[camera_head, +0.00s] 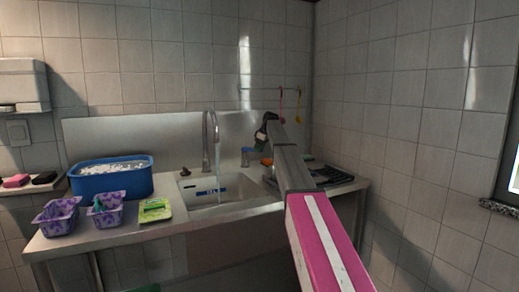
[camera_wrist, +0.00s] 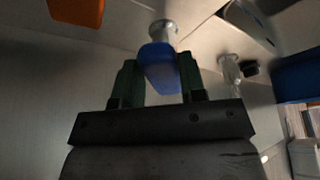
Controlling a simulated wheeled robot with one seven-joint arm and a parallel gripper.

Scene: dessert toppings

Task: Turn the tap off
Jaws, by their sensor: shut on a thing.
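The silver curved faucet (camera_head: 208,140) stands at the back of the sink (camera_head: 225,205), and a thin bluish stream of water (camera_head: 219,165) falls from its spout. A blue tap handle (camera_head: 247,151) on a metal base is to the right of the faucet. My gripper (camera_head: 259,143) is at this handle. In the wrist view, the green fingers of my gripper (camera_wrist: 158,68) are shut on the blue handle (camera_wrist: 159,58), one on each side. Its metal base (camera_wrist: 163,30) shows beyond the fingers.
A blue tub (camera_head: 105,180) of white contents stands on the left counter, with purple patterned containers (camera_head: 60,215) and a green-yellow packet (camera_head: 154,210) in front. An orange item (camera_head: 267,161) lies near my gripper. A dark rack (camera_head: 325,178) is at right.

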